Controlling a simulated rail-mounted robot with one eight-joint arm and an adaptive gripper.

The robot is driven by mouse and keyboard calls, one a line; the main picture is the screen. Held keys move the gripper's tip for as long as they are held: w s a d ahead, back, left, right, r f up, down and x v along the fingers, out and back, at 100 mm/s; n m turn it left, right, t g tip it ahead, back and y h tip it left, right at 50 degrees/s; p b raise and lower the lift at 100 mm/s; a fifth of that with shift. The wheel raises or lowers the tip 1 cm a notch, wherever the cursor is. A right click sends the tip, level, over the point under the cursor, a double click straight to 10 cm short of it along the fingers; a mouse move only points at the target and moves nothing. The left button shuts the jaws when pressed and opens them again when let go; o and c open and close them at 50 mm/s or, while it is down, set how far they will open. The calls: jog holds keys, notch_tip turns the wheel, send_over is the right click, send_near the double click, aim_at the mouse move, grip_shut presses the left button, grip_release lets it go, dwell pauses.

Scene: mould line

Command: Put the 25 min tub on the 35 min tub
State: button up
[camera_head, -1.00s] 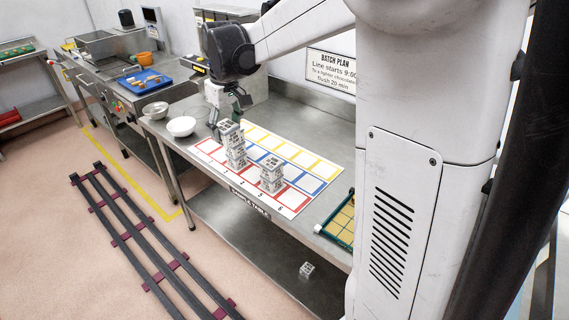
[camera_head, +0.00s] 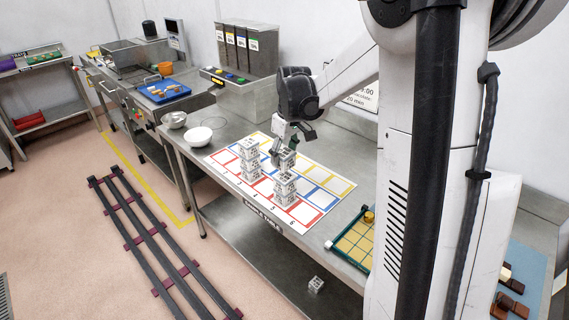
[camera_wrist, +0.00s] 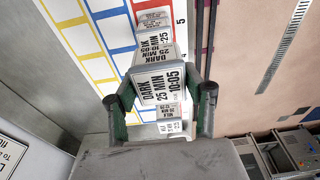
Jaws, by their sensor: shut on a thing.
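My gripper (camera_wrist: 160,105) is shut on a pale tub with a printed label, which reads "DARK 25 MIN 10:05" in the wrist view (camera_wrist: 160,84). In the head view the held tub (camera_head: 286,158) is upright over the right stack (camera_head: 285,186) on the red row of the mat. I cannot tell whether it touches that stack. A second stack of similar tubs (camera_head: 250,160) stands to its left. In the wrist view, another dark-labelled tub (camera_wrist: 152,45) and a milk-labelled tub (camera_wrist: 172,110) show partly behind the held one. No 35 min label is readable.
The mat (camera_head: 330,185) has red, blue and yellow squares, mostly bare. A white bowl (camera_head: 198,136) and a metal bowl (camera_head: 174,119) stand at the table's left end. A green-edged tray (camera_head: 352,243) lies right. One tub (camera_head: 315,284) sits on the lower shelf.

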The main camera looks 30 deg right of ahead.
aim_at(285, 166)
jog(key=shift+d+f, duration=0.25)
jog(key=shift+f, duration=0.2)
jog(key=shift+f+p, duration=0.3)
jog(key=shift+f, duration=1.45)
jog(key=shift+f, duration=0.15)
jog(key=o, duration=1.2)
jog(key=shift+o, duration=0.2)
